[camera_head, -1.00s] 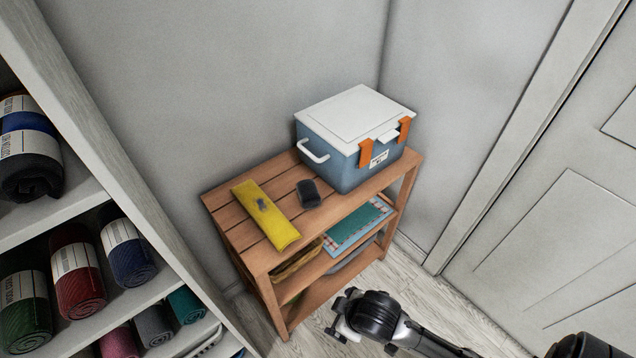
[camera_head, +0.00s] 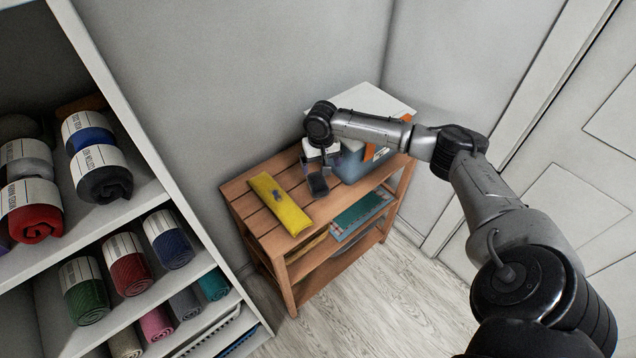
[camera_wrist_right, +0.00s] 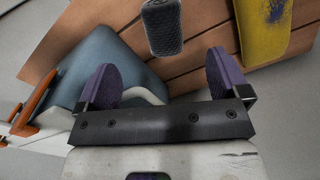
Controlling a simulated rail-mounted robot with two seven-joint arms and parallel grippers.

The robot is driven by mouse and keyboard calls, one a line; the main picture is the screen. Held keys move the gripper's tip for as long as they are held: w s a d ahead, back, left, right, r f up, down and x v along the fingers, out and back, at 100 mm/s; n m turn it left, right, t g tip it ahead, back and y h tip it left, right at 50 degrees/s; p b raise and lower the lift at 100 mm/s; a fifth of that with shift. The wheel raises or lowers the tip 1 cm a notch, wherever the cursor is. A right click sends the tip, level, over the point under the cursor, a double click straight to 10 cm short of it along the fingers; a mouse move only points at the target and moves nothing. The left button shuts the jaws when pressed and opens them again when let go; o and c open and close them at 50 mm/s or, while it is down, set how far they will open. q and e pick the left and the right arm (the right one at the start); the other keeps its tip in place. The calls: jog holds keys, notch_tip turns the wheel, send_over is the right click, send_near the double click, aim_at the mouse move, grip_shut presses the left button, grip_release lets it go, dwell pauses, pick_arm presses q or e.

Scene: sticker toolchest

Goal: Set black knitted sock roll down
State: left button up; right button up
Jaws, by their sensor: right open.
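The black knitted sock roll (camera_head: 318,186) lies on the slatted wooden shelf unit's top (camera_head: 246,205), between a yellow pouch (camera_head: 281,205) and a blue cooler box with a white lid (camera_head: 353,164). In the right wrist view the sock roll (camera_wrist_right: 163,26) lies just beyond the fingertips, roughly centred between them. My right gripper (camera_head: 318,163) is open and empty close to the sock roll; its two purple-padded fingers (camera_wrist_right: 161,78) are spread apart. My forearm hides much of the cooler. My left gripper is out of view.
A white rack (camera_head: 150,165) with several rolled socks in paper bands stands at the left. The cooler (camera_wrist_right: 110,70) sits close beside one finger in the wrist view. A teal patterned item (camera_head: 362,214) lies on the middle shelf. A white panelled door is at the right.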

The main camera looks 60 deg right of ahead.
aim_at(320, 185)
notch_tip(320, 185, down, 13)
jog(key=shift+w+r+p, duration=0.1)
jog(key=shift+w+p, duration=0.05)
jog(key=shift+p, duration=0.5)
jog(key=c, duration=1)
jog(key=shift+a+r, duration=0.1)
